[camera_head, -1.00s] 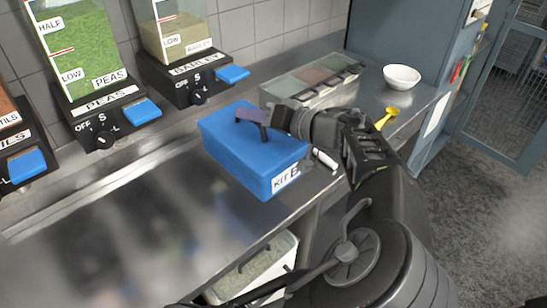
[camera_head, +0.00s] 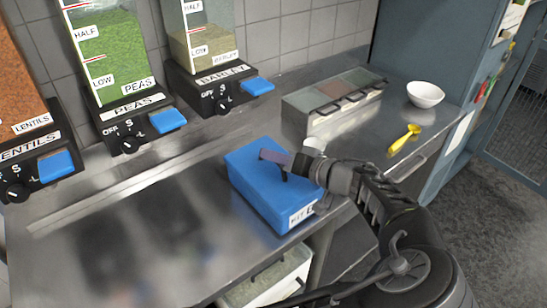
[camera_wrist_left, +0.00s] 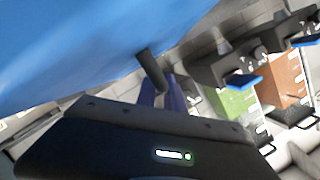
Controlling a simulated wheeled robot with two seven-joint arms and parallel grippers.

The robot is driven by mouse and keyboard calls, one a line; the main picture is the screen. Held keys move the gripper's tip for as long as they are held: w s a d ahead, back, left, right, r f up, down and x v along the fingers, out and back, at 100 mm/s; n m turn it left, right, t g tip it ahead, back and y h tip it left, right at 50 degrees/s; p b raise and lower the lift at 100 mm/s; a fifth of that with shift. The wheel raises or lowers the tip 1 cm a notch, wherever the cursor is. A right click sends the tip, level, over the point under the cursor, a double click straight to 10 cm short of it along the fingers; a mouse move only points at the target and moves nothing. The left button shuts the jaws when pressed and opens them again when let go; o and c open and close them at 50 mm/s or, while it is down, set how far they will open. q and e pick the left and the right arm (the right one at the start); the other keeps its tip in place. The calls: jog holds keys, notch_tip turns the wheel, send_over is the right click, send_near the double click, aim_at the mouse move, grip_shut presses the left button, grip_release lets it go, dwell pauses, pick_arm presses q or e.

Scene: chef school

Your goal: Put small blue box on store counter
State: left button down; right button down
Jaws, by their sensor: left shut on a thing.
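The blue box (camera_head: 262,190), with a white label on its front end, is at the metal store counter (camera_head: 130,225), close to its front edge. It looks level and upright; whether its underside touches the counter is hard to tell. My left gripper (camera_head: 274,160) reaches over it from the right and is shut on the dark handle on its lid. In the left wrist view the blue box (camera_wrist_left: 90,45) fills the upper left, with the dark handle (camera_wrist_left: 150,70) between the fingers (camera_wrist_left: 162,95). My right gripper is not in view.
Grain dispensers with blue levers, such as the peas one (camera_head: 135,125), line the wall. A tray of compartments (camera_head: 335,100), a white bowl (camera_head: 425,94) and a yellow scoop (camera_head: 404,139) are to the right. The counter left of the box is clear. A white bin (camera_head: 270,280) is underneath.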

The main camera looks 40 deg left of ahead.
pick_arm(q)
jog(key=shift+f, duration=0.4)
jog(key=c, duration=1.5)
grip_release()
jog(key=shift+o, duration=0.2)
jog(key=shift+d, duration=0.15)
notch_tip(320, 180, up, 3)
jog(key=b, duration=0.2)
send_over(311, 191)
jog(key=shift+w+f, duration=0.1)
